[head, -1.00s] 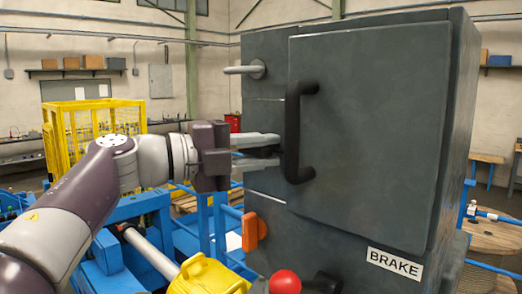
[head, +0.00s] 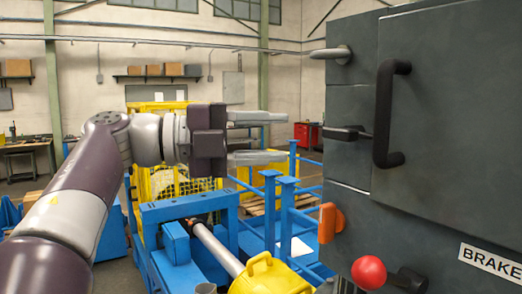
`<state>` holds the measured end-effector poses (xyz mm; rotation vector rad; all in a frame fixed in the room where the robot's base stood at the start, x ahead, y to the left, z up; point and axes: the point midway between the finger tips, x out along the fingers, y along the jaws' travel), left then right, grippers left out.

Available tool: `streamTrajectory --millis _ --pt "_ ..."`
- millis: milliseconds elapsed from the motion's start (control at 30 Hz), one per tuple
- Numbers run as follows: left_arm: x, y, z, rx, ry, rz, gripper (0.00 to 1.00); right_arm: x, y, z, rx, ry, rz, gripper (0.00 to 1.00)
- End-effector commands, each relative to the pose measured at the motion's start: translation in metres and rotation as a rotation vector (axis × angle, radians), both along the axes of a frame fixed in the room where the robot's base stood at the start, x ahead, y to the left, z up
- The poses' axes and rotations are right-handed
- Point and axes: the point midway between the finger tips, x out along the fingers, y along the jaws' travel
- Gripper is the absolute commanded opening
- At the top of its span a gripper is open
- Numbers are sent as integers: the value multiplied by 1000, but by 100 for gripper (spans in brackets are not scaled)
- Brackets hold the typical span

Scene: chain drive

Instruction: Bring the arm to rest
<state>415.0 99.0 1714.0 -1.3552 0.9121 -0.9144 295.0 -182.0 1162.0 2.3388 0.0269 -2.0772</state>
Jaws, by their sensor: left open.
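My left arm comes in from the left, and its gripper (head: 262,137) is open and empty. Its two pale fingers point right, one above the other, with a clear gap between them and the grey cabinet (head: 440,180). The cabinet, labelled BRAKE (head: 488,262), stands at the right. It carries a black door handle (head: 384,115), a dark latch lever (head: 345,133) and a grey peg (head: 331,54) above. My right gripper does not show.
An orange block (head: 328,222) and a red ball knob (head: 369,272) stick out on the cabinet's lower left. Blue rails (head: 290,208), a yellow part (head: 270,276) and a grey cylinder (head: 215,248) lie below the gripper. A yellow cage (head: 160,180) stands behind my arm.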

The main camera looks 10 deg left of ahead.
Motion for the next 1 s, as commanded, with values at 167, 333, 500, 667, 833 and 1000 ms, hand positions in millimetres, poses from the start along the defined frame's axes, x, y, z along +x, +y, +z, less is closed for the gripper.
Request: streamTrajectory --millis 167,333,500,667,833,1000 --pt "-5 10 1 1 -2 0 45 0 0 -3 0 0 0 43" --pt "-5 10 1 1 -2 -1 45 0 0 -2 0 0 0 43" --pt "5 14 8 -19 -41 51 45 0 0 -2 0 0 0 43" --pt "76 73 29 -383 -51 386 45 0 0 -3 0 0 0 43" --pt "148 164 -63 -765 233 836 45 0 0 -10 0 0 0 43" --pt "159 203 -206 -916 603 1192 45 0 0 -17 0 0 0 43"
